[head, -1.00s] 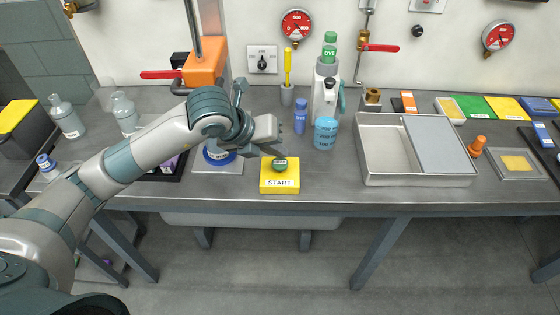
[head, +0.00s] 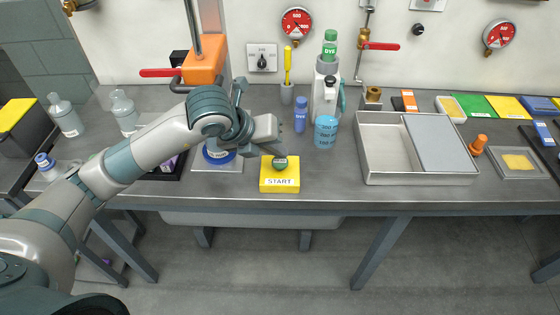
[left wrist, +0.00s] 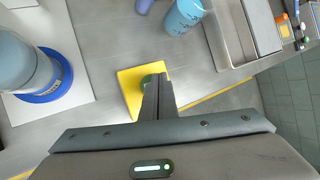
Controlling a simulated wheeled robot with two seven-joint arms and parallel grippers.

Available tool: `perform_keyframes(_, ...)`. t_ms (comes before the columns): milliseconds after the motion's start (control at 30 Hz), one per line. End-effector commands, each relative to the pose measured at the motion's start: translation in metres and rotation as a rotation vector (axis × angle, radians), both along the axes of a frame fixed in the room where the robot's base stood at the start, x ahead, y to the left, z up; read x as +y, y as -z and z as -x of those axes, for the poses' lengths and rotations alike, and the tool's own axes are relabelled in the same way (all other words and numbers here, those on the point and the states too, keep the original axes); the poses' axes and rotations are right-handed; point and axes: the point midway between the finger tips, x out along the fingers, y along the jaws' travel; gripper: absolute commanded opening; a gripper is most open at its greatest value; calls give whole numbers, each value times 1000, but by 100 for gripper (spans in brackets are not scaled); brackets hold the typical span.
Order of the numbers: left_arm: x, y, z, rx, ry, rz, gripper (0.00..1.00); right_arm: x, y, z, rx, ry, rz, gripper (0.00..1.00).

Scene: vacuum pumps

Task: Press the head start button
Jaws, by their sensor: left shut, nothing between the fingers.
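The start button is a yellow box (head: 279,181) labelled START with a dark green round button (head: 280,163) on top, near the bench's front edge. In the left wrist view the yellow box (left wrist: 129,88) shows behind my fingers, and the green button (left wrist: 150,79) is partly covered by them. My left gripper (head: 274,149) is shut and empty, with its fingertips just above and at the back of the button in the head view. I cannot tell whether the fingertips touch the button. My right gripper is not in view.
A blue cup (head: 326,132) and a small blue bottle (head: 301,115) stand behind and right of the box. A blue-ringed pump base (head: 219,156) is to the left. A metal tray (head: 380,180) lies to the right, with clear bench between.

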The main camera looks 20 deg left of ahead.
Motion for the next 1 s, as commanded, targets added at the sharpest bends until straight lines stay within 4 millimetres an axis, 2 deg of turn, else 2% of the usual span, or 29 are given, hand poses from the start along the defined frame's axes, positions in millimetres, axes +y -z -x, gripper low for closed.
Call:
perform_keyframes(133, 0, 4, 0, 0, 0, 1, 0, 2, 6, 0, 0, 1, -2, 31)
perform_keyframes(1000, 0, 8, 0, 0, 0, 1, 0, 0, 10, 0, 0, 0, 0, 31)
